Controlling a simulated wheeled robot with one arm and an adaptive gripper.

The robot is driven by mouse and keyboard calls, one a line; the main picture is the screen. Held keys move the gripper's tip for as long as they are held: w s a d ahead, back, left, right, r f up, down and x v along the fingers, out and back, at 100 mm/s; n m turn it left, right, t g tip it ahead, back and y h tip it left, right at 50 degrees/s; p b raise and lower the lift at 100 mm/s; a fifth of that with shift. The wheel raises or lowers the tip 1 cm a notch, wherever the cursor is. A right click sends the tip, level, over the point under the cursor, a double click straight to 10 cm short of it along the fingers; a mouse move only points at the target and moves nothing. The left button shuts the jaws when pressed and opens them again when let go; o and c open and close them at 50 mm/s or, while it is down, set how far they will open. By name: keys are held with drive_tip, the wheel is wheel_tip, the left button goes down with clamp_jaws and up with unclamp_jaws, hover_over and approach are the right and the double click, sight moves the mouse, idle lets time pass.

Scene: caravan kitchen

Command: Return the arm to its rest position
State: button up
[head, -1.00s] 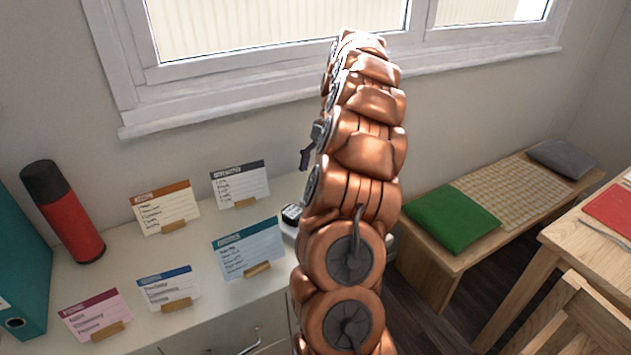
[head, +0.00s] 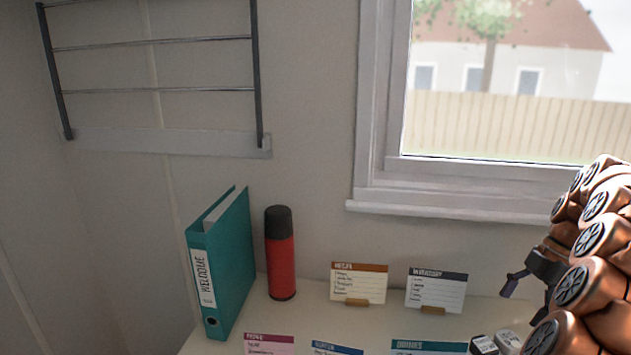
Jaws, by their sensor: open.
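My copper-coloured arm (head: 590,275) stands folded at the right edge of the head view, and part of it is cut off by the frame. My gripper (head: 513,284) shows as a dark finger sticking out to the left of the arm, above the right part of the counter. It is open, and I see nothing held in it. The rest of the gripper is hidden behind the arm's copper links.
A teal binder (head: 232,265) and a red flask with a black cap (head: 281,255) stand on the counter (head: 300,318). Several cards stand in wooden holders, including the orange-topped card (head: 358,282). Small printed blocks (head: 485,345) lie below my gripper. A wall rack (head: 155,90) hangs upper left.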

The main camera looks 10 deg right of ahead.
drive_tip(key=s+a+r+m+g+h+p, duration=0.1)
drive_tip(key=s+a+r+m+p, duration=0.2)
drive_tip(key=a, duration=0.9)
drive_tip(key=s+a+r+m+h+p, duration=0.15)
drive_tip(key=a+r+m, duration=0.3)
drive_tip(key=a, duration=0.75)
drive_tip(key=s+a+f+m+h+p, duration=0.1)
drive_tip(key=s+a+m, duration=0.3)
drive_tip(key=s, duration=0.6)
drive_tip(key=s+a+f+m+h+p, duration=0.1)
drive_tip(key=s+a+m, duration=0.4)
drive_tip(key=s, duration=0.5)
drive_tip(key=shift+a+f+m, duration=0.15)
drive_tip(key=shift+f+m, duration=0.45)
drive_tip(key=shift+m, duration=0.25)
drive_tip(key=shift+s, duration=0.1)
